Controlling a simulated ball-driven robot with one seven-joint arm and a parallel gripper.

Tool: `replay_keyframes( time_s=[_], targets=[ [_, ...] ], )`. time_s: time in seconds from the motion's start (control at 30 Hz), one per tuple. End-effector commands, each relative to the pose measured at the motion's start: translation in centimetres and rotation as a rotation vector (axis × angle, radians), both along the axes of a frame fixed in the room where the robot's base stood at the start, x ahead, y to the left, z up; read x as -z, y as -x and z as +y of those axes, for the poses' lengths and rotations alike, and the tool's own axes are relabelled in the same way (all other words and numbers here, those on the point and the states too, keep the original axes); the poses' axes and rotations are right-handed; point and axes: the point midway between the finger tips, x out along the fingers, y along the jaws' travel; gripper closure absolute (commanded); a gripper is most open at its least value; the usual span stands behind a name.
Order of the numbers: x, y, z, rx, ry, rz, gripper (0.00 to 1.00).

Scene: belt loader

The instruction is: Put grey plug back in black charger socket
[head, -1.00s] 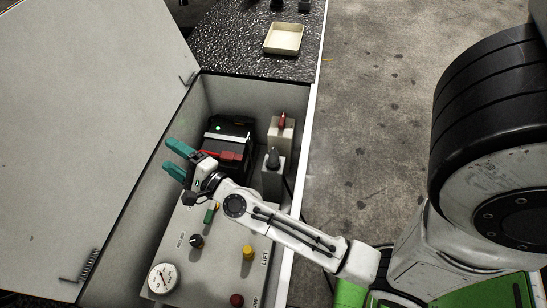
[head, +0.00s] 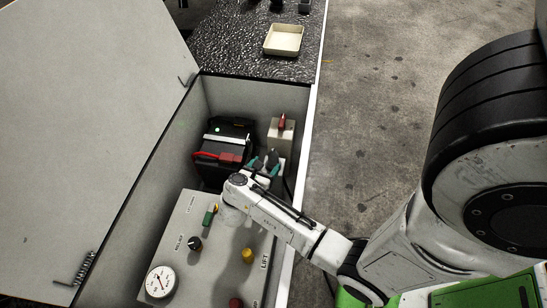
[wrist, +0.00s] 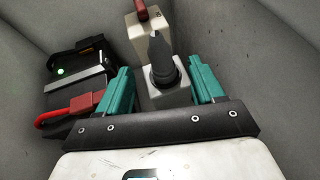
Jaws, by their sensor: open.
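A dark grey, tapered plug (wrist: 159,50) stands upright in a dark ring on top of a small light-grey block (wrist: 168,97). In the head view the plug (head: 273,156) is partly hidden by my gripper. My gripper (wrist: 160,75) is open, with one teal finger on each side of the plug in the wrist view. I cannot tell whether the fingers touch it. In the head view my gripper (head: 264,168) is at the block. A black box (wrist: 75,85) with a green light, likely the charger, stands to the left. A red connector (wrist: 82,103) is at its front.
A pale box with a red lever (head: 282,121) stands behind the plug. A control panel (head: 215,250) with knobs and a gauge fills the front of the open bin. The bin's right wall (head: 301,150) is close by. A cream tray (head: 284,39) lies beyond.

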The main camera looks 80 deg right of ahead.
Motion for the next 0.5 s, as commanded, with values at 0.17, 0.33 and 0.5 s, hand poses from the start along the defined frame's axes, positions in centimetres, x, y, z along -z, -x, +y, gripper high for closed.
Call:
replay_keyframes(
  time_s=[0.17, 0.33, 0.5],
  targets=[
    [0.8, 0.2, -2.0, -0.001, 0.001, 0.000, 0.33],
    [1.2, 0.3, -3.0, -0.002, 0.002, 0.002, 0.33],
    [2.2, 0.7, -5.3, 0.000, 0.000, 0.002, 0.33]
  ],
)
